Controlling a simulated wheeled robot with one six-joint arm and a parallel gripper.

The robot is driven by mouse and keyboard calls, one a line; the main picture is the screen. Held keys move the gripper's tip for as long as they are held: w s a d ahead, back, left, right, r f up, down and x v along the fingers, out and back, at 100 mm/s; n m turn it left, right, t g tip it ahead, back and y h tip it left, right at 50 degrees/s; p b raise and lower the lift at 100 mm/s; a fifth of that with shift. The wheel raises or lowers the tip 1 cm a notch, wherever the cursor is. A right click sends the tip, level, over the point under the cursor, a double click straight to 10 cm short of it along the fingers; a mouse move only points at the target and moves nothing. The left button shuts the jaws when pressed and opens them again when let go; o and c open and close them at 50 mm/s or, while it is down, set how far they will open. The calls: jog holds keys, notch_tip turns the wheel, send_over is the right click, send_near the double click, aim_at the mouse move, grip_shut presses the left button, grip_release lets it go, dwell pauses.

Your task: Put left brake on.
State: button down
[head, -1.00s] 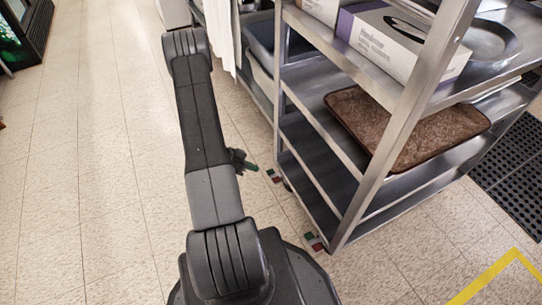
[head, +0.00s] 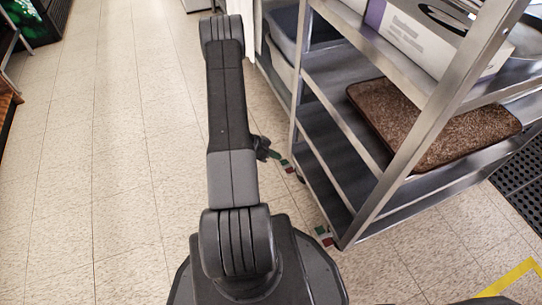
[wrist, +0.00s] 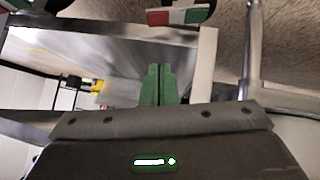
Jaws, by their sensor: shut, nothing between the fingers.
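The steel shelf cart (head: 386,192) stands at the right in the head view, with small red, white and green brake pedals low on its near side. The farther, left pedal (head: 289,168) is beside my gripper (head: 280,159); the nearer pedal (head: 323,235) is at the cart's front corner. In the wrist view my gripper (wrist: 158,72) shows two green fingers pressed together and empty. A brake pedal (wrist: 180,16) lies at the top edge, beyond the fingertips with a gap between. Whether the pedal is up or pressed down cannot be told.
A black floor mat (head: 520,170) lies at the right. The tiled floor (head: 110,180) at left is clear.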

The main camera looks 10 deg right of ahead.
jog(key=b, duration=0.2)
send_over(291, 171)
jog(key=w+a, duration=0.2)
notch_tip(291, 171, down, 4)
jog(key=shift+a+f, duration=0.15)
jog(key=shift+f, duration=0.05)
jog(key=f, duration=0.1)
jog(key=f+b, duration=0.1)
jog(key=f, duration=0.1)
jog(key=shift+s+a+f, duration=0.1)
jog(key=shift+s+f, duration=0.05)
jog(key=shift+s, duration=0.25)
jog(key=shift+s+f, duration=0.25)
jog(key=shift+s, duration=0.3)
jog(key=shift+s+f, duration=0.5)
